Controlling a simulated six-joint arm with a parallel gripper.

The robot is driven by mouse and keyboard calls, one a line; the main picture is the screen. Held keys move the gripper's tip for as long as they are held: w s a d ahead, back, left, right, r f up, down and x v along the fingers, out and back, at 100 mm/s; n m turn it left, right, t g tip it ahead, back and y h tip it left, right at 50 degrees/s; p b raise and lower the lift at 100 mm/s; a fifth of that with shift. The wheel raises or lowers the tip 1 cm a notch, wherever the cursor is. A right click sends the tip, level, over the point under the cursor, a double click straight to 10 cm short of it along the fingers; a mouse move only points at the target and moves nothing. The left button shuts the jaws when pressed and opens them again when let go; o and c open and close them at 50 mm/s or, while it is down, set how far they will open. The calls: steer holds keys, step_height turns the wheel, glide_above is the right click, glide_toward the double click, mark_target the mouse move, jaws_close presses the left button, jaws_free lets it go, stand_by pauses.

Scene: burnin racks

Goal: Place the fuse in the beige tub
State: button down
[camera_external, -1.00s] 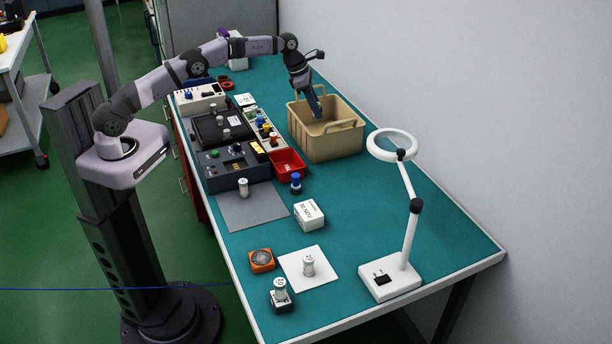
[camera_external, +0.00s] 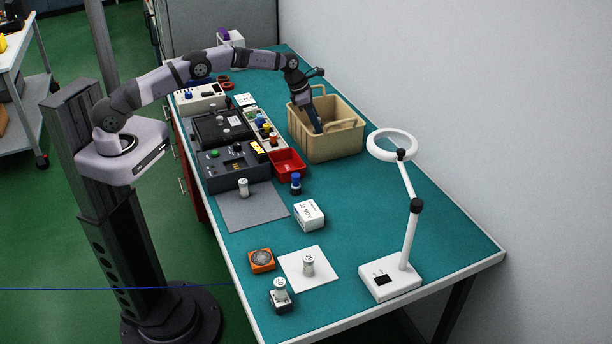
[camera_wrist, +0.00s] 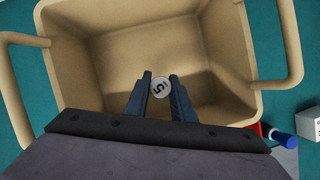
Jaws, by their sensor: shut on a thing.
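The beige tub (camera_external: 338,147) stands on the far part of the teal bench in the external view. My gripper (camera_external: 318,128) reaches down into it. In the wrist view the tub (camera_wrist: 92,100) fills most of the picture, with a handle at each side. My gripper (camera_wrist: 161,80) is shut on the fuse (camera_wrist: 161,88), whose round pale end with a dark marking shows between the fingertips. The fuse is inside the tub's outline, above or near its floor; I cannot tell whether it touches. In the external view the tub wall and the fingers hide the fuse.
A red bin (camera_external: 288,165) and a blue-topped part (camera_external: 296,184) stand just in front of the tub. A magnifier lamp (camera_external: 412,205) stands to the right. Dark equipment boxes (camera_external: 232,168) line the left edge. A white box (camera_external: 309,215) sits mid-bench.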

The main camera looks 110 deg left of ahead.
steer(key=shift+f+p, duration=0.6)
steer(key=shift+f, duration=1.3)
steer(key=shift+f, duration=0.1)
steer(key=c, duration=1.5)
jaws_free()
steer(key=shift+r, duration=0.2)
steer(key=shift+s+r, duration=0.2)
steer(key=shift+r, duration=0.4)
steer(key=b+v, duration=0.3)
steer(key=v, duration=0.7)
steer(key=shift+s+d+r, duration=0.15)
steer(key=shift+s+r, duration=0.1)
